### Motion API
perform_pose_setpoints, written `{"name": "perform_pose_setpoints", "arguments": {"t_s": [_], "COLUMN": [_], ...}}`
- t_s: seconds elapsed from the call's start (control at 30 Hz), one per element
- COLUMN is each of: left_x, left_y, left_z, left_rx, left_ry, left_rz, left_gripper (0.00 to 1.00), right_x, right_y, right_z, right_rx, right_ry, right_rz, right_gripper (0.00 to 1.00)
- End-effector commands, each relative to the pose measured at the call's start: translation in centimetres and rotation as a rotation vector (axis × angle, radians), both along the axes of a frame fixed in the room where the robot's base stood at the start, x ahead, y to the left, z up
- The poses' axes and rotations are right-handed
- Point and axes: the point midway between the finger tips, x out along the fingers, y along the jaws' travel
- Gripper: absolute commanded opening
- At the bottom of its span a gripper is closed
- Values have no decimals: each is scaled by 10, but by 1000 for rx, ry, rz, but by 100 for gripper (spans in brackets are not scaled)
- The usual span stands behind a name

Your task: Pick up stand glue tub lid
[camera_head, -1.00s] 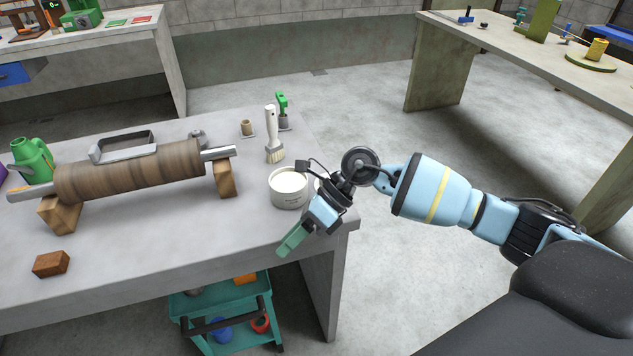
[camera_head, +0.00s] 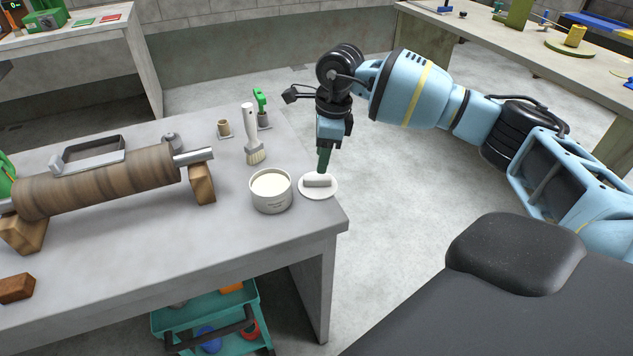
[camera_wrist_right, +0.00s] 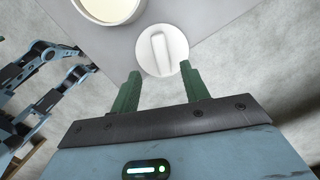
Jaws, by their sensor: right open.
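The glue tub lid (camera_head: 318,191) is a white disc with a raised bar handle, lying flat on the grey bench near its right corner. It also shows in the right wrist view (camera_wrist_right: 174,63). The open glue tub (camera_head: 270,192), white with cream-coloured contents, stands just left of the lid; part of it shows in the wrist view (camera_wrist_right: 110,8). My right gripper (camera_head: 323,172) points down over the lid. In the wrist view its two green fingers (camera_wrist_right: 158,85) are spread, with the handle lying ahead between their lines and nothing between them.
A brush (camera_head: 251,135), a small brown cup (camera_head: 223,129) and a green-handled tool (camera_head: 261,108) stand behind the tub. A wood-covered roller (camera_head: 100,182) rests on wooden blocks to the left. The bench's right edge is close to the lid. A teal cart (camera_head: 205,325) is below.

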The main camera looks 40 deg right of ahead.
Motion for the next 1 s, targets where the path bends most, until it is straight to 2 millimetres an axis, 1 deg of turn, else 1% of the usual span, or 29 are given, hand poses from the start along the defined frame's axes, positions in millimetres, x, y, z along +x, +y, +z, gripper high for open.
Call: {"name": "perform_pose_setpoints", "arguments": {"t_s": [0.03,0.07,0.27,0.37,0.5,0.63,0.73,0.93,1.0], "left_x": [-1,-1,-2,-1,-1,-1,-1,-2,-2], "left_y": [0,0,0,0,0,0,0,0,0], "left_z": [0,0,0,2,4,3,3,3,3], "left_rx": [0,0,-1,-1,-1,-1,0,0,0], "left_ry": [1,2,3,1,-1,-1,0,0,0], "left_rz": [1,1,1,2,2,2,2,2,2], "left_gripper": [33,33,33,33,33,33,33,33,33], "right_x": [0,0,1,2,5,6,6,6,6], "right_y": [1,1,1,2,3,5,5,5,6], "right_z": [-6,-8,-14,-25,-45,-58,-61,-62,-62], "right_rx": [0,0,1,1,1,2,2,2,2], "right_ry": [3,2,1,2,1,1,-1,-1,-1], "right_rz": [0,0,0,-1,0,1,0,0,0], "right_gripper": [45,45,45,45,45,45,45,45,36]}}
